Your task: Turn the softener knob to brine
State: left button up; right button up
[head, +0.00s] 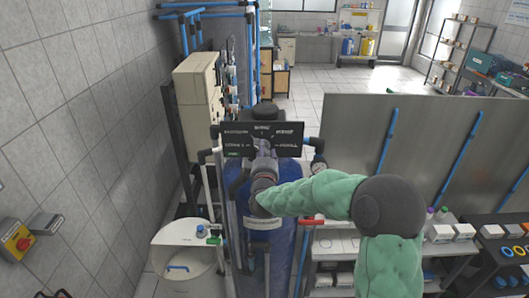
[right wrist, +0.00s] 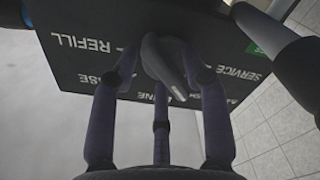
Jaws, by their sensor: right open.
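The softener knob (right wrist: 166,62) is a grey pointed dial on a black label panel (right wrist: 90,45), seen from close up and upside down in the right wrist view. Its narrow end points down and slightly right in that view; which label it meets is unclear. REFILL, SERVICE and BRINE-like lettering show. My right gripper (right wrist: 168,72) is open, with its fingers on both sides of the knob; whether they touch it cannot be told. In the head view the right gripper (head: 264,163) is in front of the panel (head: 238,148) and covers part of it. My left gripper is not in view.
The panel sits above a blue tank (head: 285,240) with pipes around it. A white brine bin (head: 180,250) stands at left, and a grey partition (head: 430,140) at right. A red-handled valve (head: 305,222) is beside my arm. Open floor lies behind.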

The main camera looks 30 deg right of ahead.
grip_shut()
jog(key=shift+a+f+m+b, duration=0.1)
jog(key=shift+f+m+b, duration=0.05)
jog(key=shift+m+b, duration=2.05)
jog(key=shift+a+f+m+b, duration=0.1)
jog(key=shift+m+b, duration=1.95)
jog(key=shift+m, duration=0.25)
